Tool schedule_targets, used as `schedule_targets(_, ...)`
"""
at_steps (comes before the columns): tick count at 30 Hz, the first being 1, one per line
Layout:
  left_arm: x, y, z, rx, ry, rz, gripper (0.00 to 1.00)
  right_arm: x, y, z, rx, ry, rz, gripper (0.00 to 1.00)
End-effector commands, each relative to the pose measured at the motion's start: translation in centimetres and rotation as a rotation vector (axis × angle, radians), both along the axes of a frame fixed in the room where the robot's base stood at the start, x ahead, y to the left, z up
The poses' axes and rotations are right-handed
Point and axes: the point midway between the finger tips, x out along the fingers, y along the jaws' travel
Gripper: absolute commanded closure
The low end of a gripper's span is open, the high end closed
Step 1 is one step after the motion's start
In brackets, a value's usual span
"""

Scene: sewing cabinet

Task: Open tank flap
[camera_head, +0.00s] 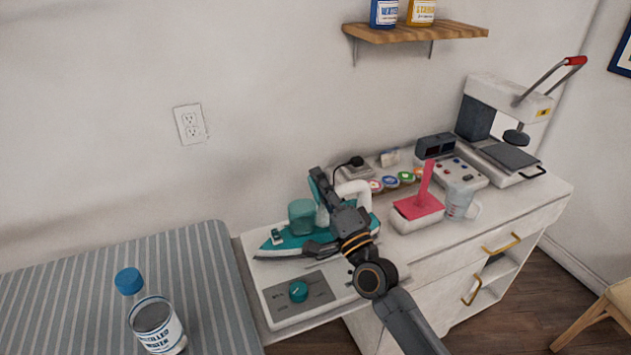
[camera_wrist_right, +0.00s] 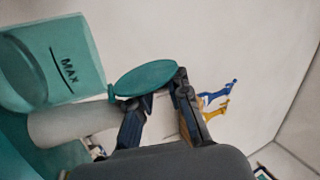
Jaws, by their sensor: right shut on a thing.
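The teal and white steam iron (camera_head: 290,244) sits on the station with the dial. Its translucent teal tank (camera_head: 302,215) faces left and also shows in the right wrist view (camera_wrist_right: 52,62), with a MAX mark. A teal oval flap (camera_wrist_right: 150,77) is in the right wrist view, tilted, to the right of the tank. My right gripper (camera_wrist_right: 158,98) is shut on the flap, with dark fingers at its lower edge. In the head view my right gripper (camera_head: 318,213) is over the iron and hides part of it. The flap is hard to make out there. My left gripper is not visible.
A bottle with a blue cap (camera_head: 155,322) stands on the striped ironing surface (camera_head: 210,265) at left. A wooden shelf (camera_head: 425,32) hangs above.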

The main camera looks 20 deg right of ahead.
Motion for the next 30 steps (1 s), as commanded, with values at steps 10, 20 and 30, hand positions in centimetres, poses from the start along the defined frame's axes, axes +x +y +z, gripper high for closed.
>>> schedule_targets(10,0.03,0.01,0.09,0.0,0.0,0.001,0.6,0.03,-0.38,-0.5,0.086,0.013,0.001,1.0)
schedule_targets(20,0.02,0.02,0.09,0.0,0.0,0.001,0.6,0.03,-0.37,-0.56,0.091,0.015,0.002,1.0)
schedule_targets(30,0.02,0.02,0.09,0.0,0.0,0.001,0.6,0.06,-0.39,-0.53,0.09,0.015,0.001,0.6)
